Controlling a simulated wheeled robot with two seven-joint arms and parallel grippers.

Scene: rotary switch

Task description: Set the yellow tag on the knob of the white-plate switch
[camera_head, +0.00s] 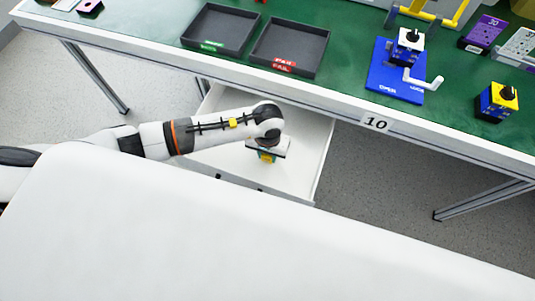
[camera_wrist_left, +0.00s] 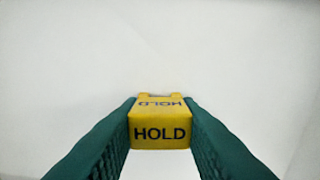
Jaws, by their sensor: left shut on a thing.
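The yellow tag (camera_wrist_left: 160,128), marked HOLD, is between the two green fingers of my left gripper (camera_wrist_left: 160,135), which is shut on it. In the head view my left gripper (camera_head: 267,156) is over the open white drawer, with a bit of yellow between its fingers. I cannot tell if the tag touches the drawer floor. The white-plate switch (camera_head: 410,42) stands on the bench to the upper right, on a blue board (camera_head: 393,75). Its black knob (camera_head: 412,33) is on top and bare. My right gripper is not in view.
The drawer (camera_head: 300,165) is pulled out under the bench edge. A yellow-plate switch (camera_head: 497,102) stands at the right. A white lever (camera_head: 424,80) sticks out beside the white-plate switch. Two dark trays (camera_head: 290,45) lie left of the blue board, with free green bench between.

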